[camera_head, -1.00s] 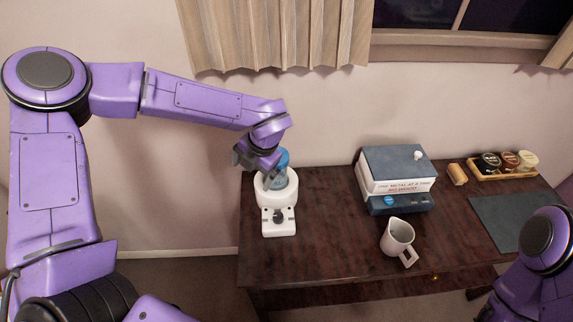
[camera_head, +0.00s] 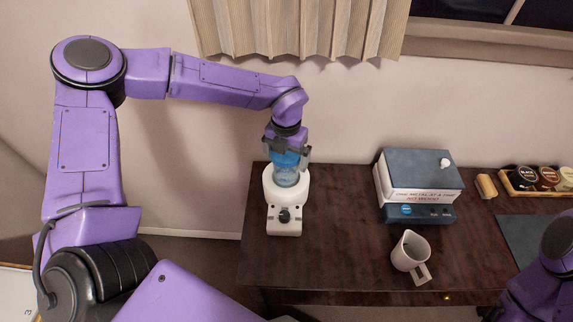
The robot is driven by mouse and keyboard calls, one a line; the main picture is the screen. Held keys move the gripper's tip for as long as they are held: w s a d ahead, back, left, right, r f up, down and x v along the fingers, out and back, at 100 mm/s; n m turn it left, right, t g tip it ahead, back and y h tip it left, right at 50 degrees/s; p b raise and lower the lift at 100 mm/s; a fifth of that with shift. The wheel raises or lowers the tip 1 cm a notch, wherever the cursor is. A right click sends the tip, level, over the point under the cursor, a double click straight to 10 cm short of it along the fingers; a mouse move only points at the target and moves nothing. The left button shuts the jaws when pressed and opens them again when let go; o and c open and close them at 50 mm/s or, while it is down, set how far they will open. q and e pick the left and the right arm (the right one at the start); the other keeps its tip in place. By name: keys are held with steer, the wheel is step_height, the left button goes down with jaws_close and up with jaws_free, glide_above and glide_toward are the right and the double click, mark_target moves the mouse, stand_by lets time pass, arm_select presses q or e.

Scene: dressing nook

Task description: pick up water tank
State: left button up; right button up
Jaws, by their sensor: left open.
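The water tank (camera_head: 286,174) is a blue, see-through cylinder standing upright in the white coffee machine (camera_head: 284,216) at the left end of the dark table. My left gripper (camera_head: 287,157) is open, directly above the tank, pointing down, with its dark fingers on either side of the tank's upper part. Whether the fingers touch it cannot be told. The tank's top is partly hidden by the gripper. My right arm (camera_head: 545,285) shows at the lower right corner; its gripper is out of view.
A white mug (camera_head: 410,254) stands near the table's front edge. Books (camera_head: 422,176) are stacked on a blue box (camera_head: 428,213) right of the machine. A tray of jars (camera_head: 545,181) and a dark mat (camera_head: 535,237) lie farther right. The table (camera_head: 345,228) is clear between machine and mug.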

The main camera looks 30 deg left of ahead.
arm_select(q)
steer(key=shift+a+f, duration=0.1)
steer(key=shift+f, duration=0.55)
steer(key=c, duration=0.9)
steer(key=shift+c, duration=0.2)
